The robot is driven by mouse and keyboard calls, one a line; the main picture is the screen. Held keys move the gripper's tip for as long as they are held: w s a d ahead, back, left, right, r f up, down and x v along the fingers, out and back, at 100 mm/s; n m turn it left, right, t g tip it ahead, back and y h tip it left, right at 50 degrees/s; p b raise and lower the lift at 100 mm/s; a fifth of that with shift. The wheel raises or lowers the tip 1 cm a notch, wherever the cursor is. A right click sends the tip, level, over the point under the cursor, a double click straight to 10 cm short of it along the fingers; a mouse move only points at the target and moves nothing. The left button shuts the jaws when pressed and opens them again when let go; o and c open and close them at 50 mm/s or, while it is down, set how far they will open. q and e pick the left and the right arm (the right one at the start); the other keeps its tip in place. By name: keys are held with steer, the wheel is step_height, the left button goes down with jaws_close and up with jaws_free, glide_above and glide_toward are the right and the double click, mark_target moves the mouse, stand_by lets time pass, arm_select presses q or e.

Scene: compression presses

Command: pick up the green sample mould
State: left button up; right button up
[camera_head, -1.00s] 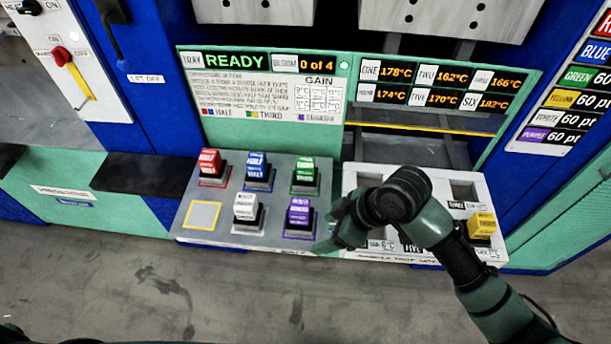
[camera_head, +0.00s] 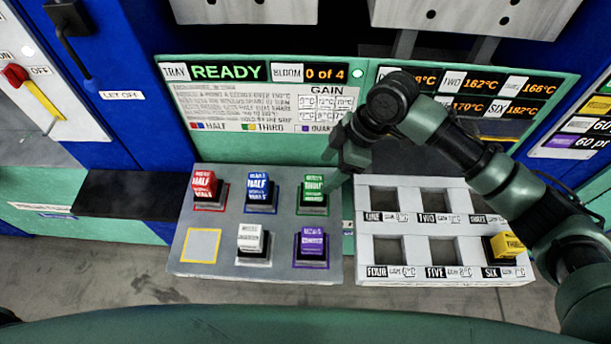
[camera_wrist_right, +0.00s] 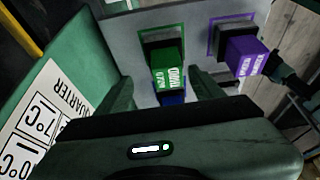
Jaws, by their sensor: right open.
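The green sample mould (camera_head: 313,190) stands upright on its black base in the green-outlined square of the grey tray (camera_head: 283,225), back row, right. My right gripper (camera_head: 334,177) is open, just to the right of and slightly above the mould. In the right wrist view the green mould (camera_wrist_right: 168,70) appears ahead, between the lines of the two spread fingers (camera_wrist_right: 162,86). I cannot tell whether a finger touches it. My left gripper is not in view.
Red (camera_head: 204,187), blue (camera_head: 258,188), white (camera_head: 249,239) and purple (camera_head: 311,244) moulds stand near it on the tray. A white rack (camera_head: 435,226) sits right of it, with a yellow mould (camera_head: 507,245) in slot SIX. The yellow-outlined square (camera_head: 201,246) is empty.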

mark_target(318, 183)
steer(key=shift+w+a+f, duration=0.1)
steer(key=shift+a+f, duration=0.1)
steer(key=shift+f, duration=0.1)
steer(key=f, duration=0.1)
steer(key=s+a+f+p, duration=0.1)
steer(key=f+p, duration=0.1)
steer(key=shift+s+a, duration=0.25)
steer(key=shift+a, duration=0.15)
steer(key=x, duration=0.2)
steer(key=shift+a+f, duration=0.15)
steer(key=shift+f, duration=0.1)
steer(key=shift+w+a+f+p, duration=0.1)
steer(key=shift+w+f+p, duration=0.05)
steer(key=shift+f+p, duration=0.15)
steer(key=shift+c, duration=0.6)
jaws_close()
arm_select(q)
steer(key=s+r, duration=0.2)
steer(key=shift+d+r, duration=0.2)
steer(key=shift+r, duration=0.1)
arm_select(e)
steer(key=shift+r, duration=0.1)
